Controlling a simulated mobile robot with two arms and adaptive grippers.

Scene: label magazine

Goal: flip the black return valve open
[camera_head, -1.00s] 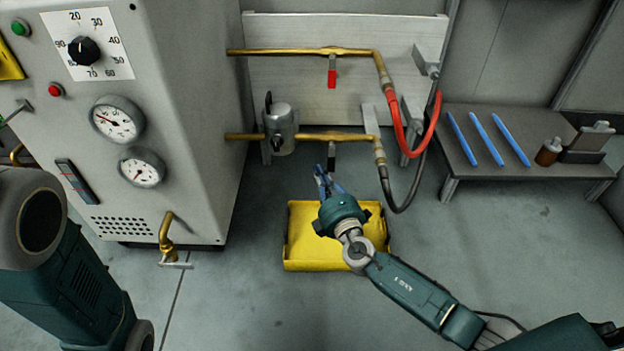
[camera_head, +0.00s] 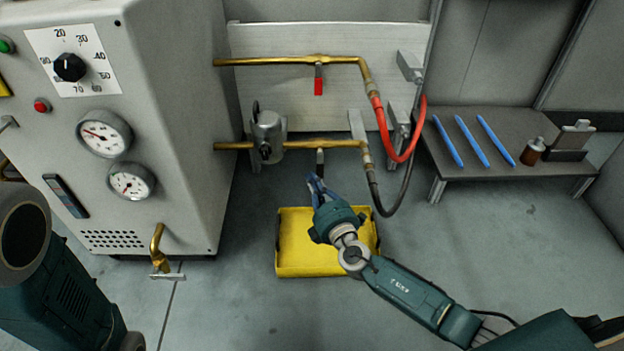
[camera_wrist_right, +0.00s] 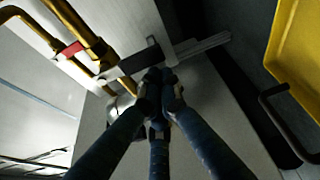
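The black return valve handle (camera_head: 320,158) hangs straight down from the lower brass pipe (camera_head: 322,143). My right gripper (camera_head: 313,180) is just below the handle's lower end and slightly left of it. In the right wrist view, the blue fingers of the right gripper (camera_wrist_right: 160,82) converge and their dark tips look together. Whether the tips touch the handle is hidden by the fingers. My left arm shows at the lower left of the head view, but its gripper is out of sight.
A red-handled valve (camera_head: 319,80) is on the upper pipe. A yellow tray (camera_head: 295,262) lies below my right gripper. Red (camera_head: 400,155) and black (camera_head: 383,208) hoses hang to the right. The gauge cabinet (camera_head: 185,190) stands left; a low table (camera_head: 500,122) stands right.

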